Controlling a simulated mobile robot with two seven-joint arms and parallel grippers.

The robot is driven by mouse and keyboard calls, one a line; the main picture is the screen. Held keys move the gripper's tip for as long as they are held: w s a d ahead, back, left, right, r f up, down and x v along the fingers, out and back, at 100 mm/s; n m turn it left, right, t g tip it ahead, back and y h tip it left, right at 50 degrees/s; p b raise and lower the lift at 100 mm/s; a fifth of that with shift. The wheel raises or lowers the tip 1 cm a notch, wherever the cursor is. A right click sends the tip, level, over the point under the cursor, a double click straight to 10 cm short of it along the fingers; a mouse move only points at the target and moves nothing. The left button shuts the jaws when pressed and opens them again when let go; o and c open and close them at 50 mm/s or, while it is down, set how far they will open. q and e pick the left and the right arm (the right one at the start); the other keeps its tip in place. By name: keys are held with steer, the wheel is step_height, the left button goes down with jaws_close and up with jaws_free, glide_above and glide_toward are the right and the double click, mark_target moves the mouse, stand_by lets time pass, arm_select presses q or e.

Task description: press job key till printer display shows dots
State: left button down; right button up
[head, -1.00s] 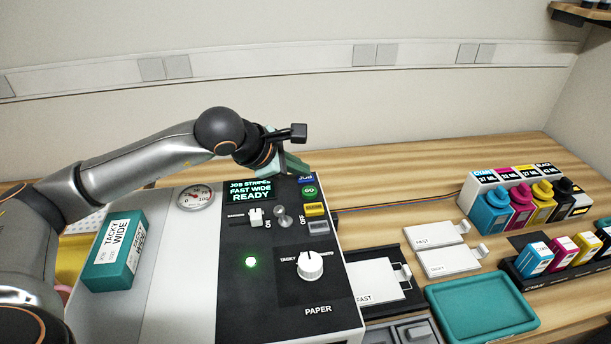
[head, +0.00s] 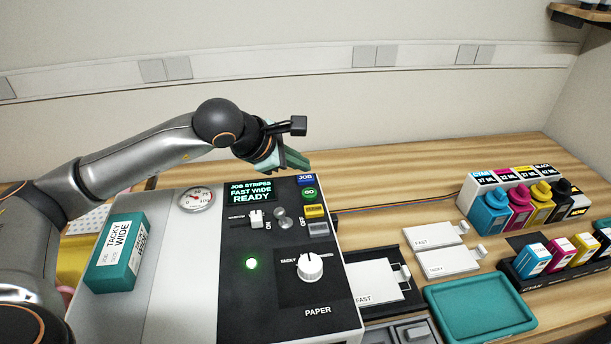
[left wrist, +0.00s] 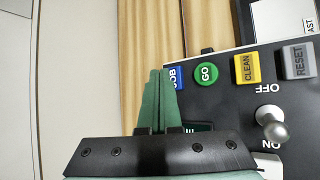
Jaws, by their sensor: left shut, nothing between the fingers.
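The printer's dark control panel (head: 240,285) has a display (head: 250,192) reading "JOB STRIPES FAST WIDE READY". The blue job key (head: 306,179) is at the panel's far right corner, with the green GO key (head: 309,194) just in front of it. My left gripper (head: 297,160) is shut and empty, just behind and above the job key. In the left wrist view, the shut green fingers (left wrist: 160,80) partly cover the job key (left wrist: 175,78); I cannot tell whether they touch it. My right gripper is not in view.
A yellow CLEAN key (head: 315,211), a grey RESET key (head: 318,229), a metal toggle (head: 283,217) and a white knob (head: 310,266) share the panel. A teal box (head: 115,253) lies left. White cards (head: 435,234), a teal tray (head: 480,305) and ink bottles (head: 515,205) are right.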

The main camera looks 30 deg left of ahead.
mark_target(300, 179)
arm_select(q)
steer(key=shift+r+p, duration=1.35)
steer(key=shift+r, duration=1.2)
